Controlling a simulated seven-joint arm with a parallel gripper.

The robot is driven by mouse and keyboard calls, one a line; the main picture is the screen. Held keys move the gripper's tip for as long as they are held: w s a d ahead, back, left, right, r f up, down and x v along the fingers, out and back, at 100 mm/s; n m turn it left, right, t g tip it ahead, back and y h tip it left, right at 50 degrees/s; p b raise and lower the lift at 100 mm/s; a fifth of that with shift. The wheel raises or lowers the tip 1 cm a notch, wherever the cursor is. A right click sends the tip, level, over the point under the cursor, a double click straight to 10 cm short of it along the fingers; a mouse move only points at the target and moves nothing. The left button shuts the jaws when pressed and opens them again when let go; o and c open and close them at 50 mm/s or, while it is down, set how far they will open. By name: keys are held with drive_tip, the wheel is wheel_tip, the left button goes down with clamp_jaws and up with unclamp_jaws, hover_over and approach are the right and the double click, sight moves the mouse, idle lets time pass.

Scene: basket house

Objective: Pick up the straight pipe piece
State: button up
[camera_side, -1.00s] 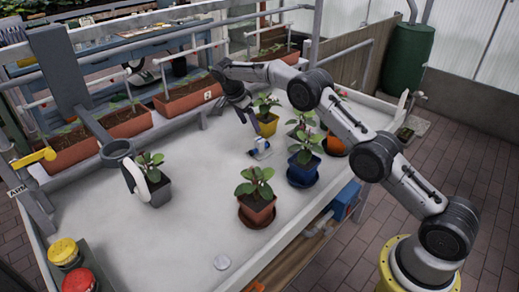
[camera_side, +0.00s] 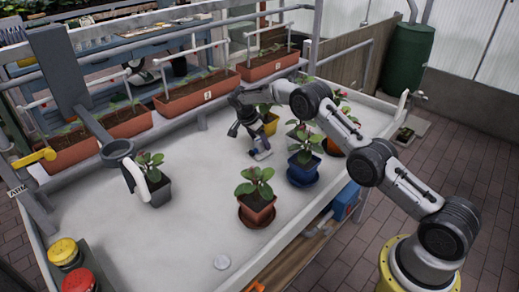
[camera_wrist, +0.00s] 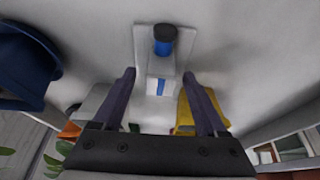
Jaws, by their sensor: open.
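A small blue-and-white piece (camera_side: 262,154), which looks like the straight pipe piece, is on the white bench top, near the yellow pot. In the wrist view the piece (camera_wrist: 160,86) shows a white body with blue bands and a dark round end, on a pale flat plate. My gripper (camera_side: 257,146) is open above it, pointing down. In the wrist view my two fingers (camera_wrist: 163,82) are on either side of the piece's near end, with space at both sides. I cannot tell how far the fingertips are above the bench.
A yellow pot (camera_side: 269,124) stands just behind my gripper and a blue pot (camera_side: 302,173) to its right. A terracotta pot (camera_side: 257,212) is in front, a dark grey pot (camera_side: 158,190) to the left. Planter boxes (camera_side: 187,98) line the back.

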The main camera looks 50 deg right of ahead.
clamp_jaws()
idle(0.3)
drive_tip(key=shift+r, duration=0.1)
